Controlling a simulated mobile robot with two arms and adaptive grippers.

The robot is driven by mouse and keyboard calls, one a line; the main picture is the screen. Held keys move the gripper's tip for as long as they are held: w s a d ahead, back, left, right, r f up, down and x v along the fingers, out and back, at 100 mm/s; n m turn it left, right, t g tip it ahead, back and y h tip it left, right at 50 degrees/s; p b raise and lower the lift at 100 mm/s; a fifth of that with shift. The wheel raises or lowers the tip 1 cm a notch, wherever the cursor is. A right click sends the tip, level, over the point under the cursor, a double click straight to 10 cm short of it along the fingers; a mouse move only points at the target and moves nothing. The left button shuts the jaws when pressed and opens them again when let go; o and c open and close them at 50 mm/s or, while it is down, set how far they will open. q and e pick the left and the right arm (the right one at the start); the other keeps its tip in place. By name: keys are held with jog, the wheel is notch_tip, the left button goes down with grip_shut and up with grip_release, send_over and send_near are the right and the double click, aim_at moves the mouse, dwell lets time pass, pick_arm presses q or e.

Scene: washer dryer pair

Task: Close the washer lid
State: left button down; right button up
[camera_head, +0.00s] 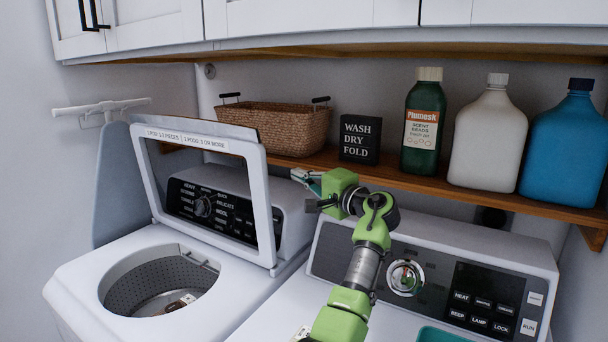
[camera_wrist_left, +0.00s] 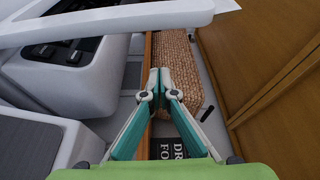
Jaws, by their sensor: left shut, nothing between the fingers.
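The washer (camera_head: 75,275) stands at the left with its round drum opening (camera_head: 165,280) uncovered. Its white-framed lid (camera_head: 261,215) stands raised and open, leaning back in front of the washer's control panel, with the panel visible through the lid's window. My left gripper (camera_head: 304,178) is just right of the lid's upper right side, apart from it, shut and empty. In the left wrist view my left gripper (camera_wrist_left: 160,76) shows its fingertips together, and the lid (camera_wrist_left: 120,19) crosses the top as a white bar. My right gripper is not in view.
A wooden shelf (camera_head: 380,172) runs behind, holding a wicker basket (camera_head: 280,128), a dark sign (camera_head: 359,138) and green, white and blue bottles. The dryer (camera_head: 520,255) with its control panel is at the right. White cabinets (camera_head: 150,25) hang above. A wall hanger (camera_head: 100,107) is at left.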

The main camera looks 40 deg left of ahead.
pick_arm(q)
jog(key=p+x, duration=0.2)
jog(key=x, duration=0.5)
jog(key=shift+s+d+f+p, duration=0.2)
jog(key=shift+s+p, duration=0.4)
jog(key=shift+s, duration=0.35)
jog(key=shift+s+d+f+p, duration=0.1)
jog(key=shift+s+d+p, duration=0.1)
jog(key=shift+s+p, duration=0.6)
jog(key=shift+s+b, duration=0.25)
jog(key=shift+b, duration=0.1)
